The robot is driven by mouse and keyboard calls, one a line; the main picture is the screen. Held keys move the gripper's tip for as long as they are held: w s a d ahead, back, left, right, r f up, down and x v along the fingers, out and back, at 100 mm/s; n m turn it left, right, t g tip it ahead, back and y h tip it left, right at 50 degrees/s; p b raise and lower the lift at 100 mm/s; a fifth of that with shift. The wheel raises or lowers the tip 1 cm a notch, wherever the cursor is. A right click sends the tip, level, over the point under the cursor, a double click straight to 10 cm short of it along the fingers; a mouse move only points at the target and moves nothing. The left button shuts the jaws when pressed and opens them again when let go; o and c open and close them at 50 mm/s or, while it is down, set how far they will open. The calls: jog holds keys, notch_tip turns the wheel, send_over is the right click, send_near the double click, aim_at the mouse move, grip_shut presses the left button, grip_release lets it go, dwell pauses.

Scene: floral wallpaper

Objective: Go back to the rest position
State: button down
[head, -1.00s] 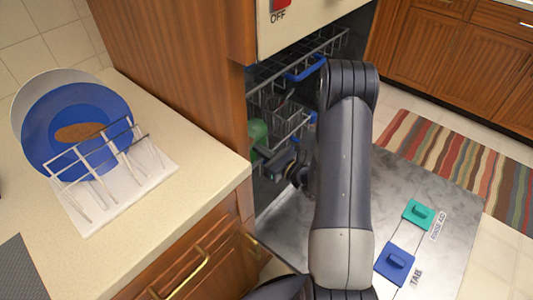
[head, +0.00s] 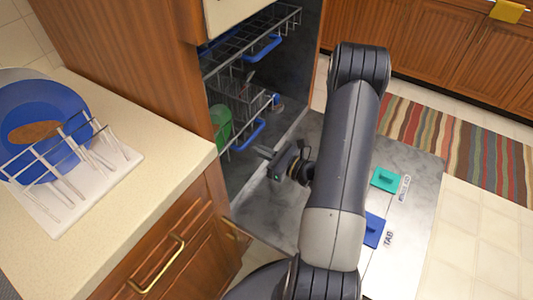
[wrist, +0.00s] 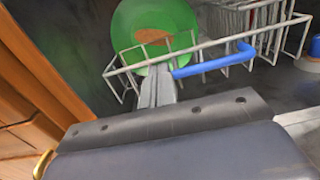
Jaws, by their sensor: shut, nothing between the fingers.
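My gripper (head: 268,155) is in front of the open dishwasher, above its lowered door (head: 262,212). In the wrist view my gripper (wrist: 157,88) is shut with nothing between its fingers, and its tips point at the lower rack (wrist: 215,60). A green plate (wrist: 125,22) with a brown patch stands in that rack. It also shows at the left of the rack in the head view (head: 220,122). The rack has a blue handle (wrist: 215,62). In the wrist view the fingertips overlap the rack's front edge; I cannot tell whether they touch.
A counter (head: 165,130) at left bears a white dish rack (head: 115,165) with a blue plate (head: 50,105). Wooden drawers (head: 185,235) stand below it. The upper rack (head: 270,35) is inside the dishwasher. A striped rug (head: 460,155) and open floor lie to the right.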

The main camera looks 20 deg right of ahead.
jog(key=shift+v, duration=1.1)
